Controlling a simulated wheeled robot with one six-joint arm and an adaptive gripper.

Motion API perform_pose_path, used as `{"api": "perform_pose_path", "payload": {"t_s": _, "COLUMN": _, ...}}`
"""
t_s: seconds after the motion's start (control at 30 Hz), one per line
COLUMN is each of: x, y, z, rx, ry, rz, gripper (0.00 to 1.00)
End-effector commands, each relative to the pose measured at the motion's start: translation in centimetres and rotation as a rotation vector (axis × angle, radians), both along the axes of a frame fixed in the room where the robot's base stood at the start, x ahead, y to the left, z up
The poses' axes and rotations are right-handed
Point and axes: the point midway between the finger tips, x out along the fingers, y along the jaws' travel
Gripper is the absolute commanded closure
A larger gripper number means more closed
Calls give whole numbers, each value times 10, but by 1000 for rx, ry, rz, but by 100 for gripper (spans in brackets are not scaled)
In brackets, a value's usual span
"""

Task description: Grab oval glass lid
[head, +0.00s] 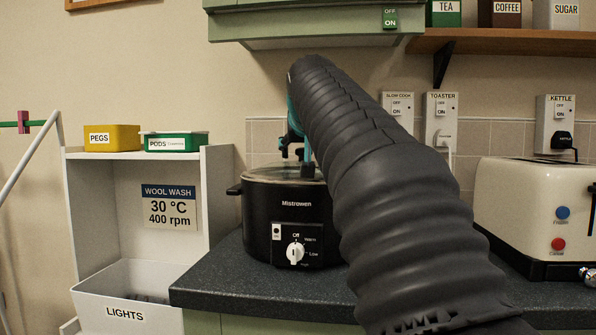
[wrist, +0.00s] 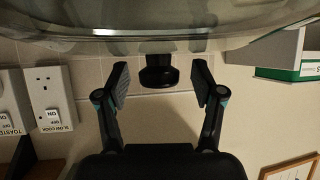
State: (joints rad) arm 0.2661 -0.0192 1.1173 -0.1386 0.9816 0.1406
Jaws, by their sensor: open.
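The oval glass lid (head: 262,174) sits on the black slow cooker (head: 270,222) on the dark worktop. In the wrist view the glass lid (wrist: 90,35) spans the top of the picture, which is upside down. Its black knob (wrist: 160,72) lies between my fingertips, with a gap on each side. My gripper (wrist: 160,80) is open, holding nothing. In the head view my gripper (head: 296,162) is just above the lid, partly hidden by my arm, which also covers the cooker's right side.
A cream toaster (head: 530,215) stands on the worktop (head: 240,272) at right. A white shelf unit (head: 220,195) with a yellow pegs box (head: 112,138) and a green pods box (head: 176,142) is at left. A green cupboard (head: 300,25) hangs above the cooker.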

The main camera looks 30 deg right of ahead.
Motion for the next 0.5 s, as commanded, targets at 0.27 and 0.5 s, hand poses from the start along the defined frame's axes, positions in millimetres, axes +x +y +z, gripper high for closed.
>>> {"api": "perform_pose_path", "payload": {"t_s": 0.27, "x": 0, "y": 0, "z": 0, "rx": 0, "ry": -1, "rz": 0, "gripper": 52}}
{"api": "perform_pose_path", "payload": {"t_s": 0.5, "x": 0, "y": 0, "z": 0, "rx": 0, "ry": -1, "rz": 0, "gripper": 100}}
